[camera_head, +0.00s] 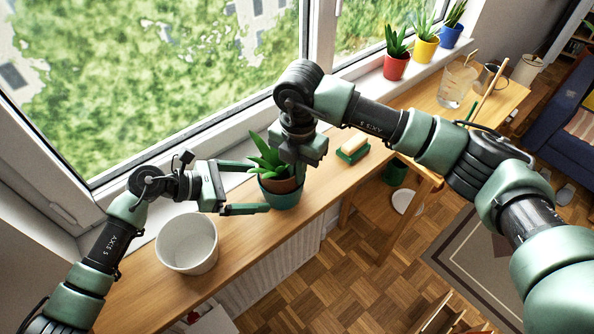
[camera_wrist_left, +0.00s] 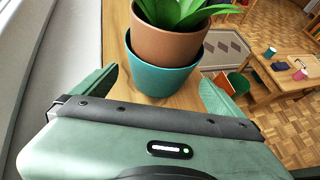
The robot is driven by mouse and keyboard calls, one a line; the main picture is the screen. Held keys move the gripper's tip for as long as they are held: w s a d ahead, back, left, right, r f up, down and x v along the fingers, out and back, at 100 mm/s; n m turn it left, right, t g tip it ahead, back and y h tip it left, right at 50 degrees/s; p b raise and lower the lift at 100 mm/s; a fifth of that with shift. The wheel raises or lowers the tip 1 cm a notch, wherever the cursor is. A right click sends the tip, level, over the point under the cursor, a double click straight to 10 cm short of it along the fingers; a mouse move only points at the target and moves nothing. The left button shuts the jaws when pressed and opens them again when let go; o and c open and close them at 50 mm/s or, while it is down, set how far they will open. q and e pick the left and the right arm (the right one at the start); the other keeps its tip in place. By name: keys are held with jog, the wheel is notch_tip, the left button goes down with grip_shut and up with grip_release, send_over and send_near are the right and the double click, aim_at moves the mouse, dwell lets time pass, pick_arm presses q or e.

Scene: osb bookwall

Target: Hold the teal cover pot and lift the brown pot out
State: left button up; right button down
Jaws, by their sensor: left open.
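The teal cover pot (camera_head: 284,200) stands on the wooden sill board; it also shows in the left wrist view (camera_wrist_left: 160,80). The brown pot (camera_head: 285,186) with a green spiky plant sits inside it. In the left wrist view the brown pot (camera_wrist_left: 168,42) rises well above the teal rim. My left gripper (camera_head: 261,188) is open, low beside the teal pot, with its fingertips at either side of the pot's near part. My right gripper (camera_head: 299,162) points down over the right side of the plant and brown pot. Its fingertips are mostly hidden and its opening is unclear.
An empty white pot (camera_head: 187,244) stands just left of my left gripper. A brush (camera_head: 353,147) lies right of the plant. Red (camera_head: 396,66), yellow (camera_head: 425,49) and blue (camera_head: 451,35) potted plants line the far sill. A glass jar (camera_head: 455,86) stands on the board's far end.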

aim_at(279, 202)
pick_arm(q)
jog(key=x, duration=0.7)
jog(key=shift+w+d, duration=0.1)
jog(key=shift+d, duration=0.15)
jog(key=c, duration=0.6)
jog(key=shift+c, duration=0.2)
dwell(0.7)
pick_arm(e)
notch_tip(279, 202, up, 13)
dwell(2.1)
dwell(0.5)
